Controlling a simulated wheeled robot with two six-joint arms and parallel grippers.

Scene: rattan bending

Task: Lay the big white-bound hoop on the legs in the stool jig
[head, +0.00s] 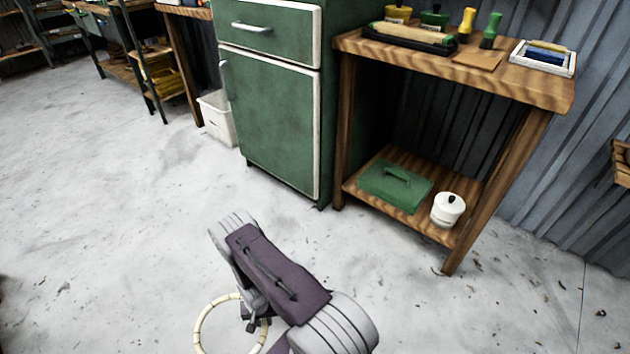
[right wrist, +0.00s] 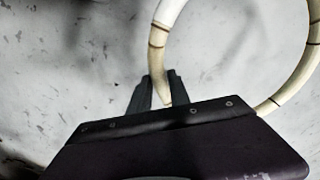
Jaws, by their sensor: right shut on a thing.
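The hoop (head: 198,324) is a cream ring with thin dark bands, low in the head view and partly behind my right arm. In the right wrist view the hoop (right wrist: 157,40) curves up and to the right from the fingers, with a whiter stretch near the top edge. My right gripper (head: 256,324), whose fingers also show in the right wrist view (right wrist: 157,88), is shut on the hoop's rim. The hoop is held above the concrete floor. The stool jig and its legs are in neither view. My left gripper is not in view.
A green cabinet (head: 268,110) stands ahead. To its right is a wooden bench (head: 505,90) with tools on top and a green box (head: 394,187) and white pot (head: 447,209) on its lower shelf. A white bin (head: 217,118) stands left of the cabinet. The floor between is clear.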

